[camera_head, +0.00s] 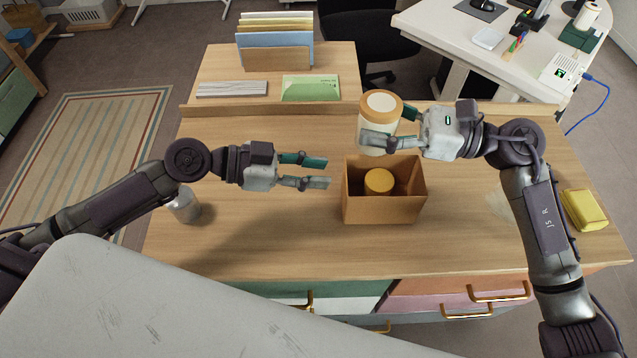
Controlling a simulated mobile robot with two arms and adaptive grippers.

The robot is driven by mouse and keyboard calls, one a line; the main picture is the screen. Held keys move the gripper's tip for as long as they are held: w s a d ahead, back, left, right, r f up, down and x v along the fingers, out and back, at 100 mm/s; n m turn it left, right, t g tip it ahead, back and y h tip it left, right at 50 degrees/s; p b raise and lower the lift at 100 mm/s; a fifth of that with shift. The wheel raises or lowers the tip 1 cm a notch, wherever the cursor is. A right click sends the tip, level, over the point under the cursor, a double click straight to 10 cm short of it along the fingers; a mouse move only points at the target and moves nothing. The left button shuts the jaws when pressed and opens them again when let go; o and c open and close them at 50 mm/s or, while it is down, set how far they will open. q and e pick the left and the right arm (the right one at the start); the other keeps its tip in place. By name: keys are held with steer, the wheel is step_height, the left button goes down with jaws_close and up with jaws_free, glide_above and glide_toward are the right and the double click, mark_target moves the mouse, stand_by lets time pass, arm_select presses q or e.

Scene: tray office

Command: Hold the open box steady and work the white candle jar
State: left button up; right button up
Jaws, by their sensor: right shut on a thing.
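The open box (365,210) is brown cardboard and stands on the wooden desk, its top open. A round mustard-yellow thing (379,181) sits inside it. The white candle jar (375,132), pale with a tan rim around a white top, is upright behind the box's back edge. My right gripper (391,128) is shut on the jar, with one finger on its near side and the other on its far right. My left gripper (314,171) is open and empty, just left of the box and apart from it.
A silver cylinder (185,207) stands under my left arm. A yellow folded cloth or pouch (584,210) lies at the right edge. A file holder (276,58), a grey bundle (232,89) and a green booklet (311,87) are at the back.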

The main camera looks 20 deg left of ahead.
arm_select(q)
steer(key=shift+m+g+h, duration=0.3)
steer(key=shift+m+g, duration=0.2)
steer(key=shift+m, duration=0.2)
steer(key=d+f, duration=0.1)
steer(key=d, duration=0.3)
steer(key=d+f, duration=0.1)
steer(key=d, duration=0.3)
steer(key=d+f, duration=0.1)
steer(key=d, duration=0.3)
steer(key=shift+w+d+f, duration=0.25)
steer(key=shift+w+d, duration=0.1)
steer(key=shift+w, duration=0.05)
steer(key=shift+c, duration=0.4)
jaws_close()
